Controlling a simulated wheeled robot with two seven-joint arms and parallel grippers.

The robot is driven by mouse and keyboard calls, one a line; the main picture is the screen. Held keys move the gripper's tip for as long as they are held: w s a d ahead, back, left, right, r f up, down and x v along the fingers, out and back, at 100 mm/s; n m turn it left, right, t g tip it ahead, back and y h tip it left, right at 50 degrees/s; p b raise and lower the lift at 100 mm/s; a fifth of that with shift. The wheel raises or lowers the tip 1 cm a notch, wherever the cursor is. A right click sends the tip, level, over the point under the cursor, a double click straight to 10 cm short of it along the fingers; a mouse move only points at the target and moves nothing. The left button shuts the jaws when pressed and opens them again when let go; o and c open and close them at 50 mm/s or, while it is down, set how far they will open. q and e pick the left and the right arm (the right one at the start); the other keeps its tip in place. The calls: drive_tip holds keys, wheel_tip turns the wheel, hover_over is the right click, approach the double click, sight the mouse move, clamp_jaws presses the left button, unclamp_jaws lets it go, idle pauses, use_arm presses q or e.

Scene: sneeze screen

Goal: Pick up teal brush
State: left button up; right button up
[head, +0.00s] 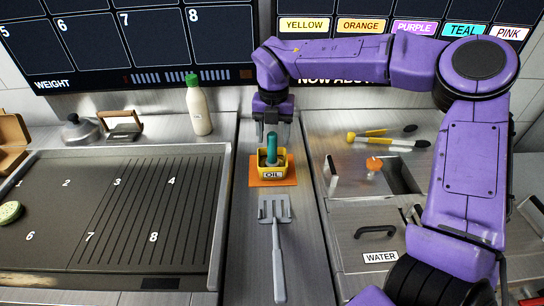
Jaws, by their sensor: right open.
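The teal brush (272,147) stands upright in a yellow oil container (281,163) labelled OIL, with its lower end hidden inside. The container sits on an orange mat (289,182) on the metal counter. My right gripper (272,132) points down directly over the brush, its fingers near the top of the handle. It is open; whether the fingers touch the handle cannot be told. My left gripper is not in view.
A spatula (276,240) lies in front of the mat. The numbered griddle (120,220) is at the left, with a white bottle (199,110) behind it. Yellow-handled brushes (376,140) and a WATER lid (365,225) are at the right.

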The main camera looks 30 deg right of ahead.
sight(272, 146)
drive_tip(key=f, duration=0.1)
drive_tip(key=f+p, duration=0.1)
drive_tip(key=f, duration=0.2)
drive_tip(key=shift+w+a+f+p, duration=0.1)
drive_tip(key=shift+w+f+p, duration=0.25)
drive_tip(key=shift+f, duration=0.45)
drive_tip(key=shift+s, duration=0.15)
drive_tip(key=shift+c, duration=0.9)
clamp_jaws()
drive_tip(key=shift+r, duration=0.15)
drive_tip(key=shift+r+b, duration=0.3)
drive_tip(key=shift+b, duration=0.1)
drive_tip(key=a+r+b, duration=0.5)
drive_tip(key=a+r, duration=0.7)
drive_tip(key=a, duration=0.2)
drive_tip(key=shift+w+r, duration=0.15)
drive_tip(key=shift+w, duration=0.25)
